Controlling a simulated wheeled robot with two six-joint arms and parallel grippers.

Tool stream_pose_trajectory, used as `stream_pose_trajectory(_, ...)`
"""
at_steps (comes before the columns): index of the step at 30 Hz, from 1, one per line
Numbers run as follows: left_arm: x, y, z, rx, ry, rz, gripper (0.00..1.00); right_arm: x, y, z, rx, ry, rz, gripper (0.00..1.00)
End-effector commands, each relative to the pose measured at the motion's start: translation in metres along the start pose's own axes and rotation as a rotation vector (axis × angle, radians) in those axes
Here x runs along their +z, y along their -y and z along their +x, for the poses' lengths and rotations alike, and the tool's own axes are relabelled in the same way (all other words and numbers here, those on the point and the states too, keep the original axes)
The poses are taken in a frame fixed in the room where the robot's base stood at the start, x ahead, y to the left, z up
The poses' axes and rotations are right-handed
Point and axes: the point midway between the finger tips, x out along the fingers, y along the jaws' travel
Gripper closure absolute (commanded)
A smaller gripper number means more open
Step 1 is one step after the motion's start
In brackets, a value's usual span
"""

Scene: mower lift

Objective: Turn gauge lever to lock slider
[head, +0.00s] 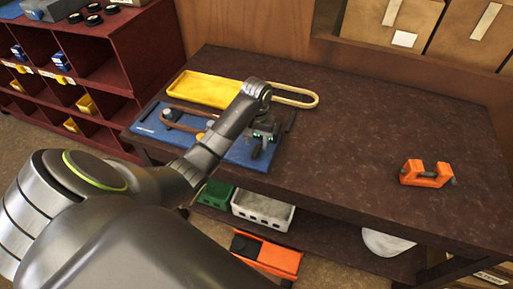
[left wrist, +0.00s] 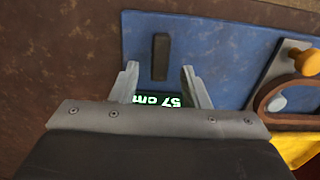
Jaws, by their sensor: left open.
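A blue gauge board (head: 149,127) lies on the dark bench, with a brown curved loop (head: 180,111) at its left part. My left gripper (head: 263,139) is over the board's right end. In the left wrist view my left gripper (left wrist: 160,72) is open, its fingers apart, with a dark upright bar (left wrist: 160,57) on the blue board (left wrist: 207,50) showing between and beyond the tips. A green-lit display (left wrist: 157,101) reading 57 cm shows upside down between the fingers. A yellow knob (left wrist: 306,62) on a grey piece is at the right. I cannot tell which part is the lever. My right gripper is not in view.
A yellow tray (head: 204,89) and a pale loop (head: 296,93) lie behind the board. An orange clamp-like tool (head: 426,174) lies at the bench's right. The bench (head: 360,130) between is clear. A red shelf (head: 105,62) stands left; bins sit below the bench.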

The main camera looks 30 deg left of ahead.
Motion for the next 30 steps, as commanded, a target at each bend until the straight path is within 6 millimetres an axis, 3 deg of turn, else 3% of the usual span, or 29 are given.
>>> stream_pose_trajectory(6, 0.000, 0.000, 0.026, 0.000, 0.001, 0.000, 0.58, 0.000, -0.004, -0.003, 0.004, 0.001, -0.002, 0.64)
stream_pose_trajectory(17, 0.000, 0.000, 0.032, -0.001, -0.001, 0.000, 0.58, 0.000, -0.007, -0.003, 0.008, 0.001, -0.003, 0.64)
stream_pose_trajectory(27, 0.000, 0.000, 0.032, -0.001, -0.001, 0.000, 1.00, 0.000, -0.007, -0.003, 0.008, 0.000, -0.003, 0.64)
stream_pose_trajectory(30, 0.000, 0.000, 0.032, -0.001, -0.001, 0.001, 1.00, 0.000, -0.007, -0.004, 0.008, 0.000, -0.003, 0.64)
